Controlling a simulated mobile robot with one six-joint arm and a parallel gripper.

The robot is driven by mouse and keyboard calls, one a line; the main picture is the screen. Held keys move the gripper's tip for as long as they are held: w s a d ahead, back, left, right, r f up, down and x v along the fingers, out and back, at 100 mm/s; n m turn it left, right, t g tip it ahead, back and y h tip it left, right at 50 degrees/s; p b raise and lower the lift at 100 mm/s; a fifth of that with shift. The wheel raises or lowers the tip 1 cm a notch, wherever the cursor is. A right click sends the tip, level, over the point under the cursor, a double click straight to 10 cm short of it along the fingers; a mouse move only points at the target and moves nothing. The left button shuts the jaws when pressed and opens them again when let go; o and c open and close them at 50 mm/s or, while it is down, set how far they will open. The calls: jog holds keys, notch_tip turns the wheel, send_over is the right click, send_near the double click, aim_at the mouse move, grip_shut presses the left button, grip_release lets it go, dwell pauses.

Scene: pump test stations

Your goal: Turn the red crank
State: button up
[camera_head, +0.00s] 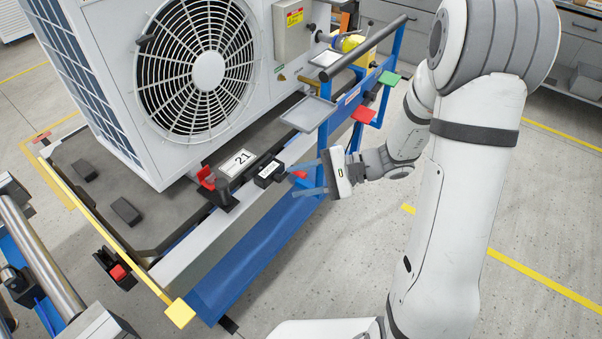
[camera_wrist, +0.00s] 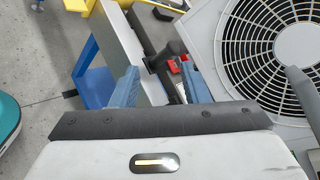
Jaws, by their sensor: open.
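My gripper (camera_head: 296,181) is open, with its blue fingers pointing left toward the front rail of the unit's base.
A fan unit (camera_head: 208,70) stands on the dark base behind the rail. A red clamp (camera_head: 206,178) and a plate marked 21 (camera_head: 238,162) sit left of the box. A grey tray (camera_head: 309,113) and a red pad (camera_head: 363,114) are above right. The floor at right is clear.

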jog(key=w+d+f+m+t+y+b, duration=0.2)
jog(key=w+f+m+t, duration=0.2)
jog(key=w+f, duration=0.3)
jog(key=m+t+h+b, duration=0.2)
jog(key=m+t+b, duration=0.1)
jog(key=m+t, duration=0.3)
send_near(302, 174)
jog(key=w+a+f+t, duration=0.1)
jog(key=w+a+f, duration=0.1)
jog(key=shift+n, duration=0.4)
jog(key=x, duration=0.7)
jog(key=shift+w+a+r+b, duration=0.15)
jog(key=shift+a+r+b, duration=0.1)
jog(key=shift+a+b, duration=0.1)
grip_shut()
